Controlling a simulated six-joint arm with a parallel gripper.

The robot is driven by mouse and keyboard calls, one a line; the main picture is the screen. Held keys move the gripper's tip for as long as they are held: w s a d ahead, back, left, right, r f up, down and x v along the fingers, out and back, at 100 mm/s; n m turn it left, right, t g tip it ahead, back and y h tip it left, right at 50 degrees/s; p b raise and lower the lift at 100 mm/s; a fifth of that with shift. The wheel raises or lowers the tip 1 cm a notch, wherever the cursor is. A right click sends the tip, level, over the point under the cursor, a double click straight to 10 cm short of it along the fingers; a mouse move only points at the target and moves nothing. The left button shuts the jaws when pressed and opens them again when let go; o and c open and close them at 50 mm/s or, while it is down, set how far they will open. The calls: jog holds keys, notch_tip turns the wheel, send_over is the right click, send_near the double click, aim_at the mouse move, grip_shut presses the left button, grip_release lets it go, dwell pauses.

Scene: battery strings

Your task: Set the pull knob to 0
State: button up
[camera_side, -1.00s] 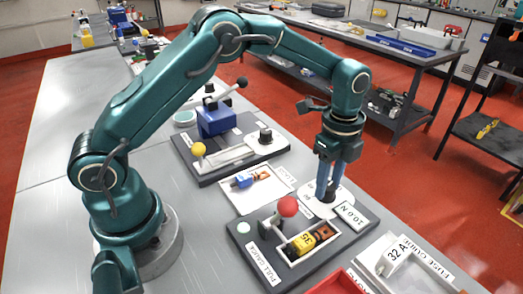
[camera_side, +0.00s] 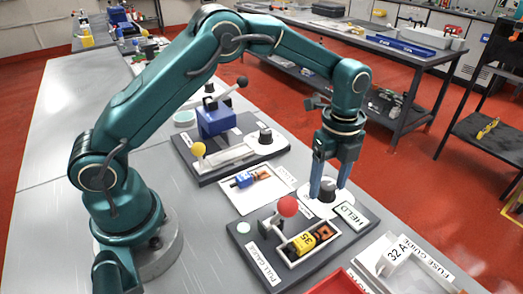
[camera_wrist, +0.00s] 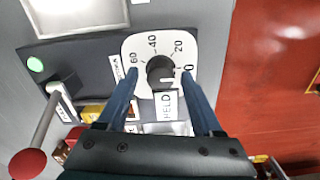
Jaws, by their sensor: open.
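The pull knob is a black round dial (camera_wrist: 160,72) on a white plate (camera_wrist: 131,46) with a scale reading 0, 20, 40 and 60. A pale mark at its lower right seems to point toward the 0 end; its exact setting is hard to read. My gripper (camera_wrist: 160,78) is open, with one blue finger on each side of the knob. Whether a finger touches it I cannot tell. In the side view my gripper (camera_side: 328,190) points down over the knob (camera_side: 328,184). A small sign (camera_side: 350,214) beside the knob reads HELD.
The pull gauge board (camera_side: 240,257) also carries a red ball lever (camera_side: 288,206), a yellow battery (camera_side: 303,243) in a tray and a pale green button (camera_side: 243,228). A fuse guide (camera_side: 432,262) stands to the right, and a second board with a yellow ball (camera_side: 199,149) lies behind.

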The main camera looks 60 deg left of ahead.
aim_at(328, 185)
jog(key=shift+r, duration=1.75)
jog(key=shift+w+r, duration=0.1)
jog(key=shift+r, duration=0.05)
jog(key=r, duration=0.2)
jog(key=r+t, duration=0.1)
jog(key=shift+w+a+r, duration=0.2)
jog(key=shift+a+r, duration=0.15)
jog(key=shift+r, duration=0.05)
jog(key=s+a+r+n+t, duration=0.35)
jog(key=s+r+n, duration=0.25)
jog(key=s+r, duration=0.35)
jog(key=s+a+f+n+t, duration=0.1)
jog(key=s+f+n, duration=0.3)
jog(key=s+n, duration=0.6)
jog(key=n, duration=0.4)
jog(key=shift+a+f, duration=0.3)
jog(key=shift+a, duration=0.1)
